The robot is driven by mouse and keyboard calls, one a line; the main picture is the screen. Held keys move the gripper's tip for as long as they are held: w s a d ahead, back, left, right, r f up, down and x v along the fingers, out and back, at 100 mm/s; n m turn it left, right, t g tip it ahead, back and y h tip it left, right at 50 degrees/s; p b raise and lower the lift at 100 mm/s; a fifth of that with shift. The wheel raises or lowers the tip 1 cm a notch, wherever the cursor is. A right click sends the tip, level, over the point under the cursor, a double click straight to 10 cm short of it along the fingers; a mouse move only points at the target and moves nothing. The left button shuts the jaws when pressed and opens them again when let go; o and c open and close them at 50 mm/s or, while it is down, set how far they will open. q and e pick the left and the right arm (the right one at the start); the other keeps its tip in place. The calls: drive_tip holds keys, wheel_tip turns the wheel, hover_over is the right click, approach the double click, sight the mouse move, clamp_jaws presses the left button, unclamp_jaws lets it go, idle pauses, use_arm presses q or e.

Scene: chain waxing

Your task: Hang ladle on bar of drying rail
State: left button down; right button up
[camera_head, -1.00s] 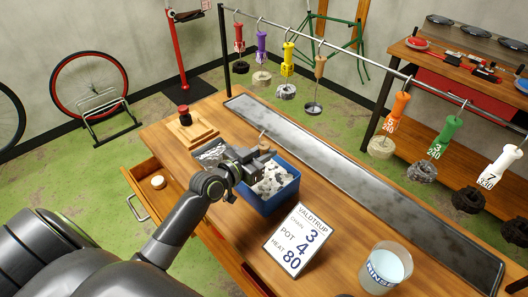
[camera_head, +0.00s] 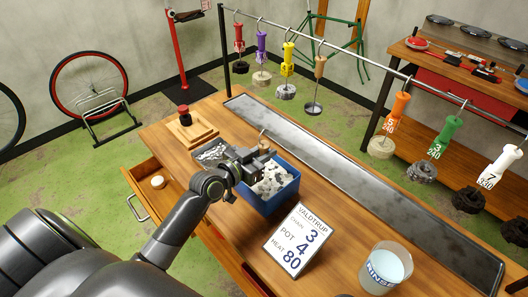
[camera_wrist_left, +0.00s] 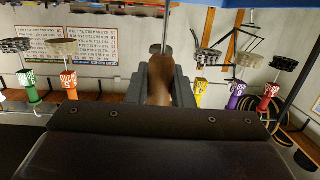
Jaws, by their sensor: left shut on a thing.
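My left gripper (camera_head: 262,157) is over the blue box (camera_head: 287,192) in the head view. It is shut on the brown wooden handle of a tool, which I take for the ladle (camera_wrist_left: 160,80). In the left wrist view the handle sits between the jaws, with a thin metal rod beyond it. A small hook shows above the jaws in the head view. The bowl end is hidden. The drying rail's bar (camera_head: 350,66) runs behind the table. Another wooden-handled tool (camera_head: 320,67) with a grey round end hangs from it. My right gripper is out of view.
Red, purple and yellow tags with chains hang at the bar's left; orange, green and white ones hang at its right. Bare bar lies between. A metal drip tray (camera_head: 340,155), a number card (camera_head: 296,240) and a rinse cup (camera_head: 386,268) are on the table.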

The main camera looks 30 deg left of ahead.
sight(264, 143)
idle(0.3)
use_arm(q)
wheel_tip(264, 143, up, 6)
drive_tip(key=p, duration=0.5)
drive_tip(key=shift+r, duration=0.15)
